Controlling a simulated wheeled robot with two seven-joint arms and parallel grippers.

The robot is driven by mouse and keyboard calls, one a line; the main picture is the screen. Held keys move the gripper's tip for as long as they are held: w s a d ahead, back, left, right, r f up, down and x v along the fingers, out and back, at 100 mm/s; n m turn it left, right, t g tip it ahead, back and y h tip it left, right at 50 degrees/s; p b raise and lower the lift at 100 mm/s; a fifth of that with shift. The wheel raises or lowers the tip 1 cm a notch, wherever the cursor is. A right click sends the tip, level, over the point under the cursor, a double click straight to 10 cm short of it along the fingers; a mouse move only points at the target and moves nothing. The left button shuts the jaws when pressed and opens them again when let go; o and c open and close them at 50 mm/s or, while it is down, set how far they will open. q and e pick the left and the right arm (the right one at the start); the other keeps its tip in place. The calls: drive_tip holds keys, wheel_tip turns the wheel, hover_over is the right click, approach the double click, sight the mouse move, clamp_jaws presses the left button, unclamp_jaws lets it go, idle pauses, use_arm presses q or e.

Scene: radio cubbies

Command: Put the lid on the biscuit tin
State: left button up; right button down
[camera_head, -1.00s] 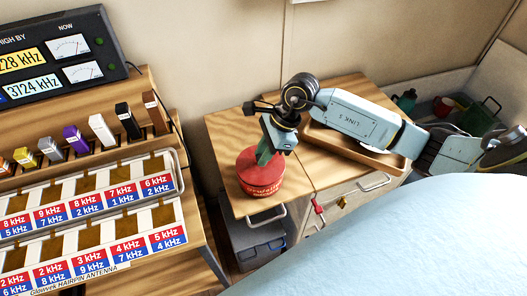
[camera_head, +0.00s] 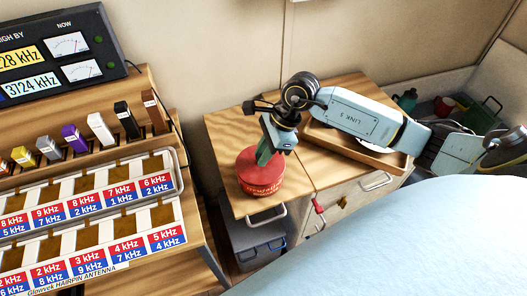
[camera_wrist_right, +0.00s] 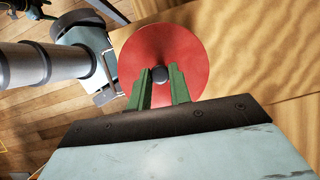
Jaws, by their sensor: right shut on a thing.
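The round red biscuit tin (camera_head: 262,183) stands on the wooden cabinet top, near its front left corner. The red lid (camera_head: 248,160) is at the top of the tin. In the right wrist view the lid (camera_wrist_right: 185,50) is a red disc with a dark knob (camera_wrist_right: 160,74) at its middle. My right gripper (camera_head: 263,158) points down over the tin. Its green fingers (camera_wrist_right: 160,80) are shut on the lid's knob. The lid looks level on the tin, but I cannot tell whether it is fully seated. My left gripper is not in view.
The cabinet top (camera_head: 225,130) is bare behind the tin. A wooden tray (camera_head: 352,150) lies to the right under my arm. A rack with labelled slots and coloured blocks (camera_head: 75,138) stands at the left. A light blue surface (camera_head: 420,240) fills the lower right.

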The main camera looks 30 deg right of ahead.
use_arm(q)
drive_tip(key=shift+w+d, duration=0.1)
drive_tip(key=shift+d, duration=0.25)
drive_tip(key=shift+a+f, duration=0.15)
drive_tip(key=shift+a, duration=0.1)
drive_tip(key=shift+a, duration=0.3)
